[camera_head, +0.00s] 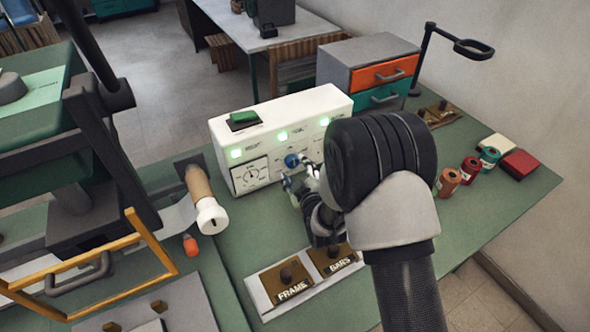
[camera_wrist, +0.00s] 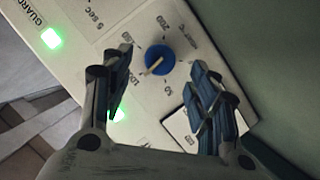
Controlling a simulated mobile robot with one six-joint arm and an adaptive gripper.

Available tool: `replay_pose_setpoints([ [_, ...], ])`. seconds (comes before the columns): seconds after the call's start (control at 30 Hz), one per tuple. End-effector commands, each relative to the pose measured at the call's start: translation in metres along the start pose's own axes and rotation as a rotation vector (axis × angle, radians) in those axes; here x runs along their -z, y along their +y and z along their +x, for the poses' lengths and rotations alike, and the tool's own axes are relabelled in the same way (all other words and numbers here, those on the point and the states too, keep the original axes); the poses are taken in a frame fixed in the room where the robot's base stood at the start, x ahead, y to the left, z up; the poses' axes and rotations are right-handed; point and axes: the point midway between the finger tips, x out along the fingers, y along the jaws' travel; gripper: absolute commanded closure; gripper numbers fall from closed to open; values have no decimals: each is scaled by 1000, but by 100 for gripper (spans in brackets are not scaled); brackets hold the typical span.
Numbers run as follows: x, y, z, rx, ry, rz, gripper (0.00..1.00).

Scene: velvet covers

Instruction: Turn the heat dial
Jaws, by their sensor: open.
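The heat dial is a round blue knob (camera_wrist: 159,60) with a pale pointer bar, set in the face of a white control box (camera_head: 240,122). In the wrist view, printed numbers ring the knob. It also shows in the head view as a small blue knob (camera_head: 292,160), close to my gripper's tips. My gripper (camera_head: 300,181) is in front of the panel, partly hidden by my arm. In the wrist view my gripper (camera_wrist: 163,95) is open, with one finger on each side below the knob. Nothing is between the fingers, and they appear apart from the knob.
Green lights (camera_head: 283,136) and a gauge (camera_head: 250,174) are on the box face. A green-topped block (camera_head: 243,119) lies on top. FRAME (camera_head: 287,282) and BARS (camera_head: 333,262) knob plates are in front. A handled machine (camera_head: 75,190) stands left; spools (camera_head: 448,181) sit right.

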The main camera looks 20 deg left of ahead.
Motion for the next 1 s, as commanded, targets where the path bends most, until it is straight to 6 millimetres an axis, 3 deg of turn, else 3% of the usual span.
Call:
replay_pose_setpoints([
  [0.23, -1, -1, 33, 0, 0, 0, 46],
  [0.63, 0, 0, 39, 1, 0, 1, 46],
  [1.0, 0, 0, 39, 0, 0, 1, 71],
])
